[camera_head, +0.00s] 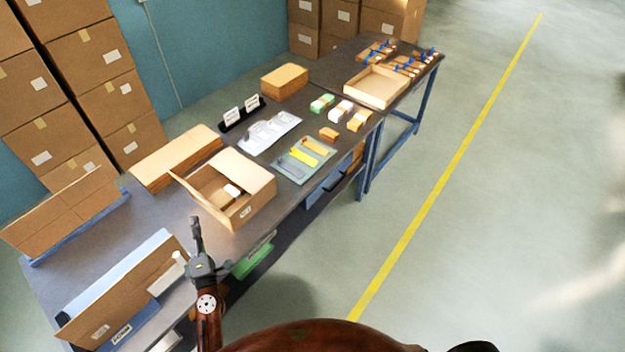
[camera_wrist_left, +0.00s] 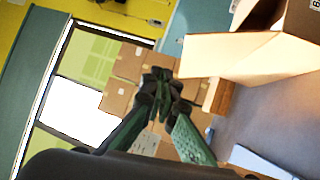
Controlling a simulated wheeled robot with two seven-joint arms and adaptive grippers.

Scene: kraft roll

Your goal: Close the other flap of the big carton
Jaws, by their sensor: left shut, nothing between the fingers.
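The big carton (camera_head: 246,215) stands on the grey table, with small items inside, one of them white. One flap (camera_head: 245,170) lies folded over its far right part. The other flap (camera_head: 187,192) sticks outward on the left side, and the top is partly open. In the left wrist view the carton (camera_wrist_left: 302,20) is at the upper right, with a flap (camera_wrist_left: 235,55) reaching left from it. My left gripper (camera_head: 196,222) is shut and empty, to the left of the carton's near corner and apart from it. Its fingers (camera_wrist_left: 160,75) meet in the wrist view. My right gripper is not seen.
Flat cardboard (camera_head: 175,158) lies behind the carton. Upright cardboard sheets (camera_head: 65,212) stand at the left, and a bin with a cardboard sheet (camera_head: 125,290) stands at the near left. A grey mat (camera_head: 303,165) with yellow items lies right of the carton. Stacked boxes (camera_head: 85,60) stand behind.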

